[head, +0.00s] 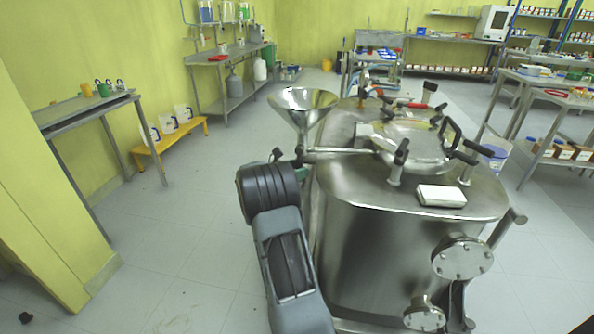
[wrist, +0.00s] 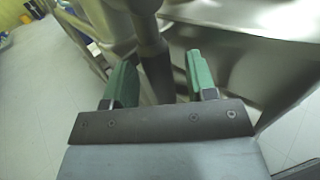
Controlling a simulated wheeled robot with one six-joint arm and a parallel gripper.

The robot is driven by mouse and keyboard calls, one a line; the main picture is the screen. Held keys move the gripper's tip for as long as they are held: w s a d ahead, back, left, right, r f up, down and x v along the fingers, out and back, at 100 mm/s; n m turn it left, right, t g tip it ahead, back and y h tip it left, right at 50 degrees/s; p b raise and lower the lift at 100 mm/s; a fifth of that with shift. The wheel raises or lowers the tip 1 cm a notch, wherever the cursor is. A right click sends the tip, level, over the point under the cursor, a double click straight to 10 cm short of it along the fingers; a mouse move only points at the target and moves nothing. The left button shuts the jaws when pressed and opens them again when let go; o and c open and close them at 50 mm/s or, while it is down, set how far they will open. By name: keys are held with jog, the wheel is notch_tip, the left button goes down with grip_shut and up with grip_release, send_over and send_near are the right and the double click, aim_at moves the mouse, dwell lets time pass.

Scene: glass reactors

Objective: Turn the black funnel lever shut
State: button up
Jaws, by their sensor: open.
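The steel funnel (head: 303,100) stands at the left end of the steel reactor (head: 400,240), its stem going down behind my arm. My gripper (head: 303,172) is beside the stem at the reactor's left edge, mostly hidden by my dark wrist. In the wrist view my gripper (wrist: 161,82) has its two green fingers apart. A grey upright pipe (wrist: 152,45) shows between them, with a gap on each side; it darkens lower down. A small black piece (head: 277,153) shows just above my wrist; I cannot tell whether it is the lever or part of my arm.
The reactor top carries a round glass lid (head: 415,148), several black clamp handles, a horizontal pipe (head: 340,151) and a white box (head: 441,196). A yellow bench (head: 170,140) and a side table (head: 85,107) stand at left. The floor left of my arm is clear.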

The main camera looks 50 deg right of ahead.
jog(key=shift+c, duration=0.5)
grip_shut()
